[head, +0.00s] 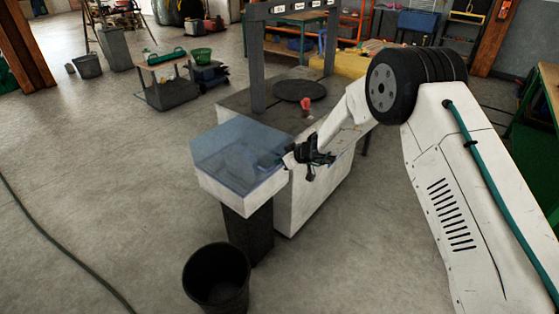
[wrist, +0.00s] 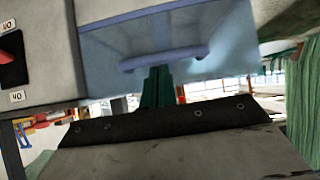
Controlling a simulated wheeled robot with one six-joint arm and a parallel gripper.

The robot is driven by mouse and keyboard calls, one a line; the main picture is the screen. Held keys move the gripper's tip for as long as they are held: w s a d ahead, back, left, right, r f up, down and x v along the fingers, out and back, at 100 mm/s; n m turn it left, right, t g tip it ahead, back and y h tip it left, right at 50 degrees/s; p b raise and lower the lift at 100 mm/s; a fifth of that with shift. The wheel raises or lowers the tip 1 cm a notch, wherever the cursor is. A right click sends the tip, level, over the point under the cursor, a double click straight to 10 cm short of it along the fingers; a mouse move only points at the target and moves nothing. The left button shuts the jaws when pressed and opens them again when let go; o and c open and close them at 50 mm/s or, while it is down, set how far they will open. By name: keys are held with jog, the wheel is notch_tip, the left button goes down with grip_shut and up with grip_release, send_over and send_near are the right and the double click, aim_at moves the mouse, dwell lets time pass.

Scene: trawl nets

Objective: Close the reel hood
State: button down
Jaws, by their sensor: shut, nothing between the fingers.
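The reel hood (head: 235,145) is a see-through blue box cover over a white box-shaped base (head: 240,195) at the left end of the machine, in the head view. It looks low over the base; I cannot tell whether it is fully seated. In the wrist view the blue hood (wrist: 215,35) fills the upper middle, with a blue bar handle (wrist: 190,58) across it. My gripper (head: 284,160) is at the hood's right side. In the wrist view its dark green fingers (wrist: 158,72) are together and empty, their tips at the handle; contact is unclear.
A red knob (head: 306,104) and a round dark plate (head: 299,90) are on the machine top behind my gripper. A black bin (head: 216,277) stands on the floor in front. Open floor lies to the left, crossed by a dark hose (head: 62,247).

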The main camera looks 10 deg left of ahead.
jog(key=s+d+f+m+g, duration=0.2)
jog(key=s+d+m, duration=0.2)
jog(key=s+d, duration=0.45)
jog(key=s+d+r+m+g, duration=0.2)
jog(key=s+d+r+g, duration=0.1)
jog(key=s+r, duration=0.45)
jog(key=s+d+r+m+g, duration=0.1)
jog(key=s+d+r+g, duration=0.1)
jog(key=s+r, duration=0.55)
jog(key=s+d+r+m+t+h, duration=0.1)
jog(key=s+d+r+h, duration=0.2)
jog(key=s+d+r, duration=0.3)
jog(key=s+d+r+m+t+h, duration=0.1)
jog(key=s+d+r+m+h, duration=0.1)
jog(key=s+d+r, duration=0.4)
jog(key=s+d+r+m+t+h, duration=0.1)
jog(key=s+d+r+h, duration=0.3)
jog(key=s+d, duration=0.9)
jog(key=s+r+m, duration=0.1)
jog(key=s+r, duration=0.1)
jog(key=s, duration=0.1)
jog(key=shift+r, duration=0.15)
